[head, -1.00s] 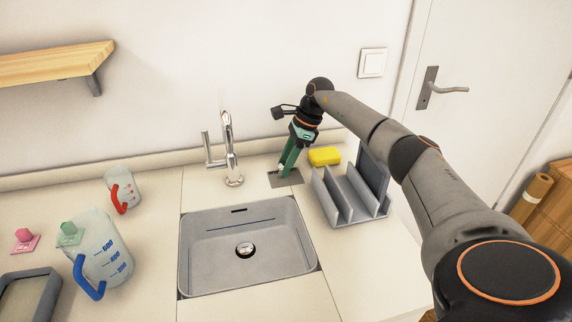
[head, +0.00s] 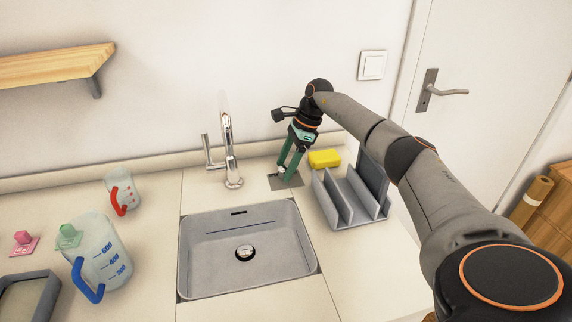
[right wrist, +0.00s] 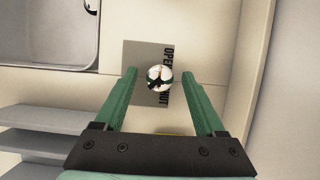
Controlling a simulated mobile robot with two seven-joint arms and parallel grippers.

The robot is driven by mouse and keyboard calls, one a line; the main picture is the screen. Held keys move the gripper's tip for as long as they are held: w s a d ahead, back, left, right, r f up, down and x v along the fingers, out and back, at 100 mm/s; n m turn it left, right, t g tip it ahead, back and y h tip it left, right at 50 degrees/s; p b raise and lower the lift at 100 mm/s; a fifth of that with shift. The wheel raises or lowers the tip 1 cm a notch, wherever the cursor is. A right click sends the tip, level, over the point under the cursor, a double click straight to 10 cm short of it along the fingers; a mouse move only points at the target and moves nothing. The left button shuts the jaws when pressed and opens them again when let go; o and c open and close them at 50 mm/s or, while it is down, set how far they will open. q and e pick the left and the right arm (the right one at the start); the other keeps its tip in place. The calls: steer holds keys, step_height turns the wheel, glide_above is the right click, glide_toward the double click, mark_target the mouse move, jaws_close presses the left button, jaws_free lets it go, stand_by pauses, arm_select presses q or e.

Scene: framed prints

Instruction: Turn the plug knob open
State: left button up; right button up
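The plug knob (right wrist: 160,79) is a small round metal knob with a dark mark, on a grey plate (right wrist: 140,56) lettered OPEN at one end and, partly hidden, SHUT at the other. In the head view the plate (head: 292,182) lies behind the sink's right corner; the knob is not clear there. My right gripper (head: 284,171) points down over the plate. Its green fingers are open, one on each side of the knob, with gaps in the right wrist view. The drain plug (head: 244,252) sits in the sink (head: 205,270). My left gripper is not in view.
The tap (head: 229,150) stands left of the plate. A yellow sponge (head: 324,158) and a grey rack (head: 352,207) are close on the right. Measuring jugs (head: 103,255) stand at the left. The wall is just behind.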

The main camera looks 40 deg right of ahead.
steer(key=v, duration=1.2)
steer(key=shift+d+r+p, duration=0.15)
steer(key=shift+r+p, duration=0.05)
steer(key=shift+p, duration=0.25)
steer(key=shift+s, duration=0.15)
